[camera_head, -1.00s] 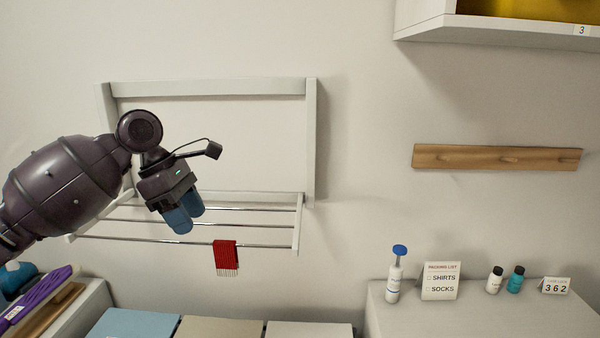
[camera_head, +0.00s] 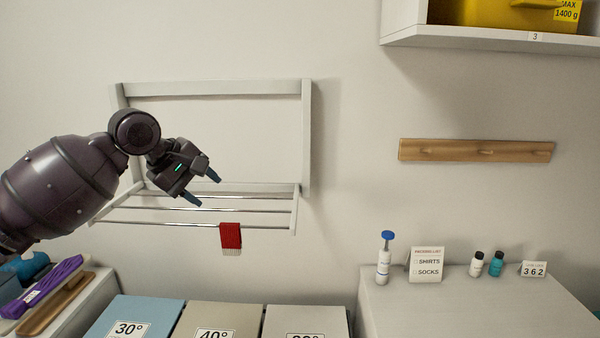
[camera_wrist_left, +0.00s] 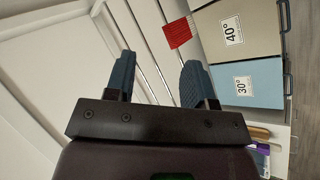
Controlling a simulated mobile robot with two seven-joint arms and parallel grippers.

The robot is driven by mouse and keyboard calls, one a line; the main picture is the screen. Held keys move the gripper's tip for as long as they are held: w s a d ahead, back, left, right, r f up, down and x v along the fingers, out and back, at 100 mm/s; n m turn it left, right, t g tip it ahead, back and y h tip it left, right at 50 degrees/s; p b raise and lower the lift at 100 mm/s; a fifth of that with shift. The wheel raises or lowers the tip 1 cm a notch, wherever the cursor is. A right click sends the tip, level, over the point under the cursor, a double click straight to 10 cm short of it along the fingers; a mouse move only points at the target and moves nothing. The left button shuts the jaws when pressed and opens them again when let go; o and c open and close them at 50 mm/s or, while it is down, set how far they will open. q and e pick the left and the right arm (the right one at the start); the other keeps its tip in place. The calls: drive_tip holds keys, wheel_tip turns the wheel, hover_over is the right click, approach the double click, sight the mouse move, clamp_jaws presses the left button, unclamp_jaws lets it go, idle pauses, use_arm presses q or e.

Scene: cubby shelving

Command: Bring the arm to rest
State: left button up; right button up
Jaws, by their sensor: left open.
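My left gripper (camera_head: 205,188) is open and empty, with its two blue fingertips apart, in front of the wall-mounted drying rack (camera_head: 306,140). In the left wrist view its fingers (camera_wrist_left: 160,80) show spread with nothing between them but the rack's rods behind. A red cloth with a pale fringe (camera_head: 230,236) hangs over the front rod of the rack, right of and below the gripper. The cloth also shows in the left wrist view (camera_wrist_left: 178,32), beyond the fingers. My right gripper is not in view.
Bins labelled 30° (camera_head: 130,312) and 40° (camera_head: 220,315) stand below the rack. A white counter (camera_head: 470,305) at right holds a pump bottle (camera_head: 384,262), a packing list card (camera_head: 426,264) and small bottles. A wooden peg rail (camera_head: 475,150) and a shelf (camera_head: 480,40) are on the wall.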

use_arm(q)
drive_tip(key=w+d+f+m+t+h, duration=0.1)
drive_tip(key=w+d+f+m+t, duration=0.2)
drive_tip(key=m+t, duration=0.45)
drive_tip(key=s+a+f+m+t+b, duration=0.1)
drive_tip(key=s+a+f+m, duration=0.15)
drive_tip(key=f, duration=0.45)
drive_tip(key=s+a+f+m+t, duration=0.1)
drive_tip(key=s+f+m+t, duration=0.2)
drive_tip(key=f, duration=0.5)
drive_tip(key=s+a+f+n+g+y, duration=0.1)
drive_tip(key=s+a+f+g+y, duration=0.1)
drive_tip(key=s+f, duration=1.2)
drive_tip(key=s+a+f+n+g+y+b, duration=0.1)
drive_tip(key=s+a+f+y, duration=0.4)
drive_tip(key=s+f, duration=1)
drive_tip(key=shift+s+a+f+n+g, duration=0.4)
drive_tip(key=shift+s+n+g, duration=0.35)
drive_tip(key=shift+g, duration=0.4)
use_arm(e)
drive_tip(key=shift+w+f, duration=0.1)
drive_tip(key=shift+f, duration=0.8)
use_arm(q)
drive_tip(key=shift+r, duration=0.1)
